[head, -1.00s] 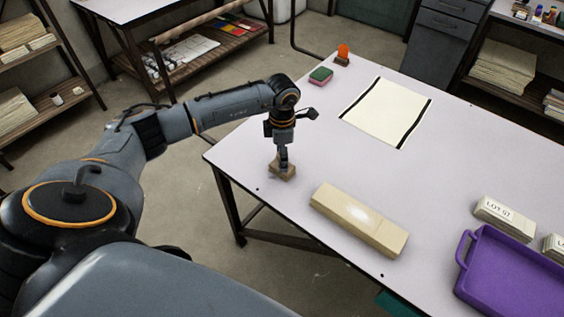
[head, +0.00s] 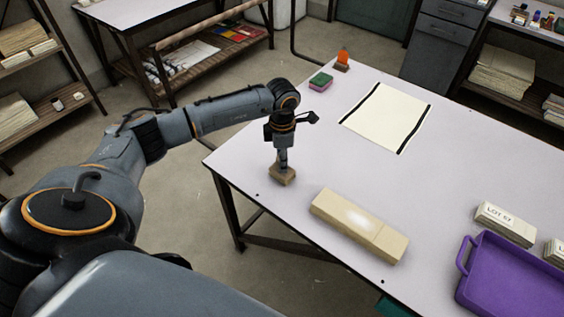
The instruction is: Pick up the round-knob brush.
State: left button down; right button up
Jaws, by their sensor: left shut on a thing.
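My left gripper (head: 282,163) points down at the near left part of the table and is shut on a small brown wooden block, which looks like the round-knob brush (head: 283,177). The fingers cover its top, so the knob is hidden. I cannot tell whether its underside touches the table. Another small brown-based piece with an orange upright handle (head: 343,55) stands at the far left edge of the table. My right gripper is not in view.
The white table (head: 240,150) holds a green and pink sponge (head: 320,82), a pale sheet with black edges (head: 387,117), a long beige block (head: 358,225), a purple tray (head: 461,252) and a "LOT 57" stack (head: 505,223). The middle is clear.

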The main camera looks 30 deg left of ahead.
pick_arm(q)
notch_tip(320, 180, up, 3)
jog(key=shift+s+f, duration=0.1)
jog(key=shift+f, duration=0.05)
jog(key=s+d+r+b, duration=0.2)
jog(key=s+d+r, duration=0.5)
jog(key=s+r, duration=0.2)
jog(key=s, duration=0.2)
jog(key=shift+s+d+r, duration=0.25)
jog(key=shift+s, duration=0.1)
jog(key=c, duration=1.8)
grip_release()
jog(key=shift+c, duration=1.1)
